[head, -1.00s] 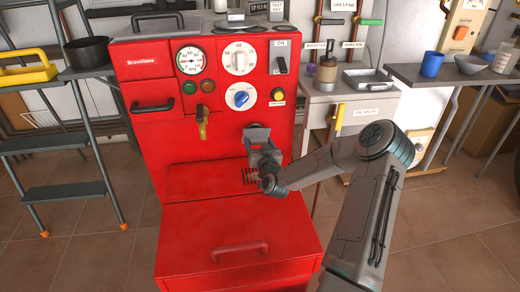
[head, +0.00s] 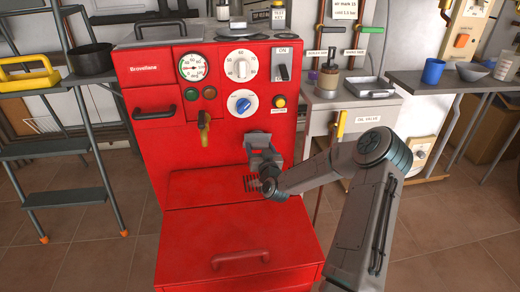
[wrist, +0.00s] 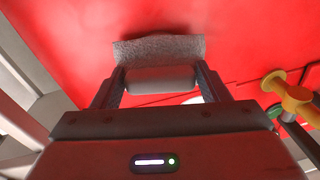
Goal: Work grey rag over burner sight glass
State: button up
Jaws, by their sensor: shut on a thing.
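My gripper (head: 260,146) is at the red boiler's front, right of the brass tap. In the wrist view, my gripper (wrist: 160,77) is shut on the grey rag (wrist: 160,48), a pale textured piece with a rounded part between the fingers. The rag's wide edge lies at or very close to the red panel; I cannot tell how firmly it touches. In the head view, the rag (head: 258,136) is a small grey patch at the gripper's tip. I cannot make out the burner sight glass; the rag and gripper may hide it.
The red boiler (head: 175,140) carries a gauge (head: 191,66), knobs and a brass tap (head: 204,125) left of my gripper. A lower red cover with a handle (head: 240,257) juts out below. A ladder (head: 65,195) stands left; a side table (head: 450,80) stands right.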

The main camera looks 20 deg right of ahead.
jog(key=shift+w+d+r+b, duration=0.15)
jog(key=shift+w+b, duration=0.2)
jog(key=shift+w, duration=0.25)
dwell(1.1)
jog(key=shift+d, duration=0.1)
jog(key=shift+s+d, duration=0.15)
jog(key=shift+d, duration=0.35)
jog(key=shift+w+a+b, duration=0.25)
jog(key=shift+a+b, duration=0.15)
jog(key=shift+a, duration=0.9)
jog(key=shift+s+d, duration=0.15)
jog(key=shift+d, duration=0.5)
jog(key=shift+s+d, duration=0.15)
jog(key=shift+d, duration=0.45)
jog(key=shift+w+a+b, duration=0.15)
jog(key=shift+a+b, duration=0.1)
jog(key=shift+a, duration=0.35)
jog(key=shift+w+a+b, duration=0.15)
jog(key=shift+a+b, duration=0.05)
jog(key=shift+a, duration=0.4)
jog(key=shift+s+d, duration=0.25)
jog(key=shift+d, duration=1)
jog(key=shift+w+a+b, duration=0.2)
jog(key=shift+a+b, duration=0.25)
jog(key=shift+a, duration=0.2)
